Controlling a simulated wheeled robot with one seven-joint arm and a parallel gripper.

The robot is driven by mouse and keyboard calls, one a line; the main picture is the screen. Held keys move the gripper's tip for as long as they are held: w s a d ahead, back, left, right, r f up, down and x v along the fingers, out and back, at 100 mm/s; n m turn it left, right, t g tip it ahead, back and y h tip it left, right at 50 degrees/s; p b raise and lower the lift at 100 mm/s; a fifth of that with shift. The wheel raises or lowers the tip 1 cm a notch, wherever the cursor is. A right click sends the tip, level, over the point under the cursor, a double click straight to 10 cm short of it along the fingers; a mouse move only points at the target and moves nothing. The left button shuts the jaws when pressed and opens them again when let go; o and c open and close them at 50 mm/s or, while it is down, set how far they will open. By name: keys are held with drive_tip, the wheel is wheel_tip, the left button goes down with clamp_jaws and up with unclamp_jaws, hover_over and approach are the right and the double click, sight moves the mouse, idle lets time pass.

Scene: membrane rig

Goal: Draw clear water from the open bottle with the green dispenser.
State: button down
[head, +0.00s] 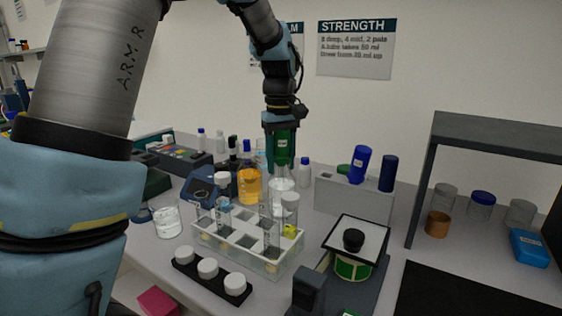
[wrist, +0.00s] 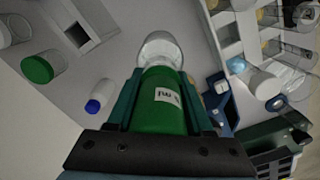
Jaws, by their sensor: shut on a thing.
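My gripper (head: 281,158) is shut on the green dispenser (head: 280,141), which hangs upright and carries a white label. In the wrist view the green dispenser (wrist: 160,100) sits between both fingers. A clear glass bottle (head: 282,190) stands straight below it, behind the tube rack; the bottle (wrist: 161,46) shows at the dispenser's lower end in the wrist view. The dispenser's tip lies over or in the bottle's mouth; I cannot tell how deep. The liquid level inside the dispenser is hidden.
A flask of orange liquid (head: 249,186) stands close left of the bottle. A grey holder (head: 343,202) with blue bottles is to the right. A beaker (head: 167,223) stands at the left.

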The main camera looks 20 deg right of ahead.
drive_tip(key=shift+c, duration=1.1)
unclamp_jaws()
wheel_tip(320, 180, up, 11)
drive_tip(key=shift+f+b, duration=0.1)
drive_tip(key=shift+b, duration=0.55)
